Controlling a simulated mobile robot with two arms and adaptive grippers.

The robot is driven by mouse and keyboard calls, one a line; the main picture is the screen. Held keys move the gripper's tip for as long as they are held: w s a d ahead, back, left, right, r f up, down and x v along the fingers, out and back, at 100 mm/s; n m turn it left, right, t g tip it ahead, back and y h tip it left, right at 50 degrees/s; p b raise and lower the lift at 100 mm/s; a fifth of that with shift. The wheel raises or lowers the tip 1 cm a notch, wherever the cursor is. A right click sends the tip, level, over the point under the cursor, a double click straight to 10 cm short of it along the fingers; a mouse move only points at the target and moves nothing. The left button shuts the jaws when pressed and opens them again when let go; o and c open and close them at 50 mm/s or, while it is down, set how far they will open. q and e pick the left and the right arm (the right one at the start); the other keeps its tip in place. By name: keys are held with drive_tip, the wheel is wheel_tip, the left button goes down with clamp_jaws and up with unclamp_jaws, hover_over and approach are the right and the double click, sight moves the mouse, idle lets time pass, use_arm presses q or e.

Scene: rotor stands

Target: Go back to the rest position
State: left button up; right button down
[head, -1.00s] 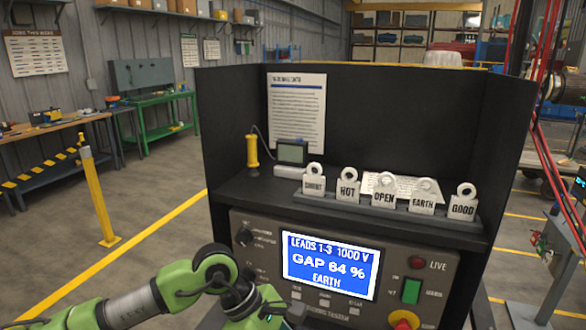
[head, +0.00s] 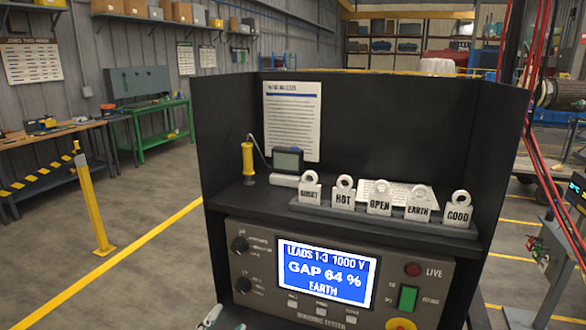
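Only a small tip of my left gripper (head: 222,321) shows at the bottom edge of the head view, in front of the tester's lower left corner. The rest of that gripper and arm is below the picture, and its opening cannot be made out. My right gripper is not in view. The tester panel (head: 265,303) stands ahead, its blue screen (head: 325,273) reading "LEADS 1-3 1000 V, GAP 64 %, EARTH".
A rack of tags (head: 391,219), among them HOT, OPEN, EARTH and GOOD, sits on the black-walled shelf. A yellow-handled probe (head: 248,161) stands at its left. A yellow post (head: 94,206) and a green bench (head: 163,106) are farther left. Floor between is clear.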

use_arm(q)
drive_tip(key=s+a+f+n+g+y, duration=0.1)
drive_tip(key=s+a+f+n+g, duration=0.2)
drive_tip(key=s+f, duration=0.35)
drive_tip(key=s+a+f+n+g+y, duration=0.1)
drive_tip(key=s+a+f+n+g, duration=0.15)
drive_tip(key=s+f+g, duration=0.4)
drive_tip(key=s+a+f+n+g, duration=0.25)
drive_tip(key=s+f, duration=0.65)
drive_tip(key=s, duration=0.5)
wheel_tip(320, 180, down, 26)
drive_tip(key=s+g, duration=0.1)
drive_tip(key=g, duration=0.1)
drive_tip(key=s+a+f+g, duration=0.1)
drive_tip(key=s+a+f, duration=0.1)
drive_tip(key=s+f, duration=1.4)
drive_tip(key=shift+s+m, duration=0.3)
drive_tip(key=shift+s, duration=0.2)
